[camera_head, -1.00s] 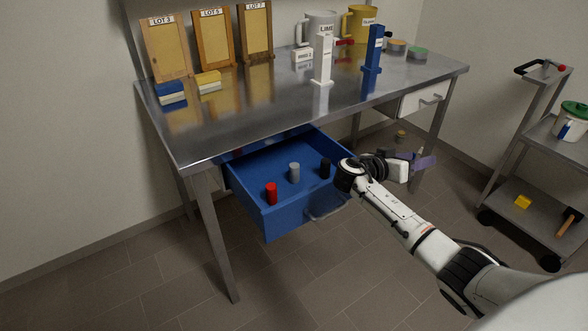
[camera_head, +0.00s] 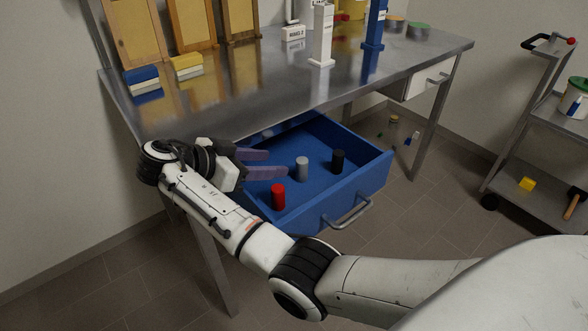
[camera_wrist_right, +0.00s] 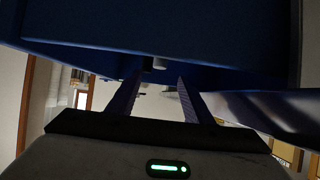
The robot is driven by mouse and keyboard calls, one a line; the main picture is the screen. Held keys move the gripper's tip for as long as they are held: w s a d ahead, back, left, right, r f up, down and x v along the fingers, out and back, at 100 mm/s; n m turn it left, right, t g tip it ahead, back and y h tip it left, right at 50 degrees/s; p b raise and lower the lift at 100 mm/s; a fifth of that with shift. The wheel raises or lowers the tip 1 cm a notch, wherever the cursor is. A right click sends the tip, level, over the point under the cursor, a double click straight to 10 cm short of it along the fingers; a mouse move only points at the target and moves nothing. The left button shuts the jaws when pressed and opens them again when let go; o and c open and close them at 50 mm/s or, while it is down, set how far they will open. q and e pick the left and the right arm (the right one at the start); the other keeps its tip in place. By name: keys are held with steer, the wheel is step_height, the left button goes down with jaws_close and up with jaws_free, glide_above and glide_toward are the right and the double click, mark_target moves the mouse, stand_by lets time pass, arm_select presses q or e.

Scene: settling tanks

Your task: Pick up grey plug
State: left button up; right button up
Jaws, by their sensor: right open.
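The grey plug (camera_head: 302,168) stands upright in the open blue drawer (camera_head: 366,178), between a red plug (camera_head: 278,196) and a black plug (camera_head: 339,160). My right gripper (camera_head: 278,163) is open and empty over the left side of the drawer. Its purple fingers point right toward the grey plug, with a small gap before it. In the right wrist view, a small pale grey shape, seemingly the grey plug (camera_wrist_right: 159,64), shows beyond and between the open fingertips (camera_wrist_right: 159,78). My left gripper is not in view.
The steel table (camera_head: 250,100) overhangs the drawer's back. A white post (camera_head: 322,38), a blue post (camera_head: 375,25) and wooden lot boards (camera_head: 134,35) stand on it. The drawer handle (camera_head: 347,213) sticks out in front. A trolley (camera_head: 530,165) stands at right.

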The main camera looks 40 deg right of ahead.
mark_target(298, 162)
steer(key=x, duration=0.4)
steer(key=shift+s+d, duration=0.15)
steer(key=shift+d, duration=0.1)
steer(key=shift+w+p+x, duration=0.1)
steer(key=shift+p+x, duration=0.2)
steer(key=shift+x, duration=1.1)
steer(key=shift+w+p+x, duration=0.15)
steer(key=shift+p+x, duration=0.1)
steer(key=shift+x, duration=1.1)
steer(key=c, duration=1.1)
